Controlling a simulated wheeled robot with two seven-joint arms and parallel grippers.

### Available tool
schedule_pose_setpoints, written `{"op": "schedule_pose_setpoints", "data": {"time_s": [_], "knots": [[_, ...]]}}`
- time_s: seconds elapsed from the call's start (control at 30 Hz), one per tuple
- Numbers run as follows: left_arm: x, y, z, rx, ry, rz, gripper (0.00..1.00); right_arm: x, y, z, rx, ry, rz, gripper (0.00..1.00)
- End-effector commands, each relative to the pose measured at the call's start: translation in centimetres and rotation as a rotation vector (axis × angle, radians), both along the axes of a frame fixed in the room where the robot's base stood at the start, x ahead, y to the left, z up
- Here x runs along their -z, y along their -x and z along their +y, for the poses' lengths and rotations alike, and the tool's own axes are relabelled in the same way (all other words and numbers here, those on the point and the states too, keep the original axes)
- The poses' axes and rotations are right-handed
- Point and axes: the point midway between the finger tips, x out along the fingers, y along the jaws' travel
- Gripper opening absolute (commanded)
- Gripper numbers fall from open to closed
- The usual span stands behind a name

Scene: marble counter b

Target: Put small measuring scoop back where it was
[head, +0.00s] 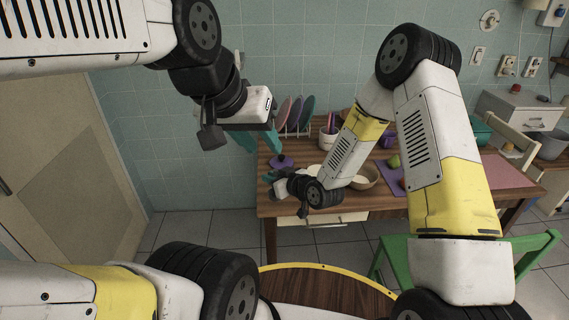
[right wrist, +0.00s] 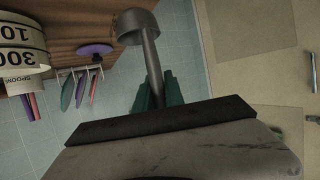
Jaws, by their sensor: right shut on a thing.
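The small measuring scoop is a grey metal cup (right wrist: 138,26) on a straight handle, seen in the right wrist view. Its handle runs down between the teal fingers of my right gripper (right wrist: 160,92), which is shut on it. The cup is clear of the fingers. In the head view my right gripper (head: 270,177) is low, at the left front part of the wooden table (head: 388,204); the scoop is too small to make out there. My left gripper (head: 259,140) is higher, with its teal fingers spread apart and nothing visible between them.
A rack of coloured plates (head: 297,115) and a white utensil pot (head: 328,138) stand at the back of the table. A purple disc-shaped object (head: 282,161) lies near my right gripper. Number-marked white containers (right wrist: 22,34) stand close by. Bowls (head: 363,176) are to the right.

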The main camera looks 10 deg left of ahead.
Motion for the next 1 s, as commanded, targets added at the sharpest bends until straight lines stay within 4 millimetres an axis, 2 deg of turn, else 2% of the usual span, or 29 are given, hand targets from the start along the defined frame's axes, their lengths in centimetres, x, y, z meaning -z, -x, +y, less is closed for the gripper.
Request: {"op": "schedule_pose_setpoints", "data": {"time_s": [0.03,0.1,0.3,0.53,0.77,1.0], "knots": [[0.0,0.0,0.0,0.000,0.000,0.000,0.36,0.1,-1.5,0.1,0.004,-0.001,-0.002,0.00],[0.0,0.0,0.0,0.000,0.000,0.000,0.36,0.3,-3.3,0.3,0.004,-0.001,-0.002,0.00],[0.0,0.0,0.0,0.000,0.000,0.000,0.36,0.7,-6.7,0.9,0.002,0.000,0.000,0.00],[0.0,0.0,0.0,0.000,0.000,0.000,0.36,0.8,-8.4,1.1,0.003,0.000,0.000,0.00],[0.0,0.0,0.0,0.000,0.000,0.000,0.36,4.2,-8.3,1.1,0.001,0.001,0.004,0.00],[0.0,0.0,0.0,0.000,0.000,0.000,0.36,4.3,-8.3,1.1,0.001,0.000,0.001,0.00]]}}
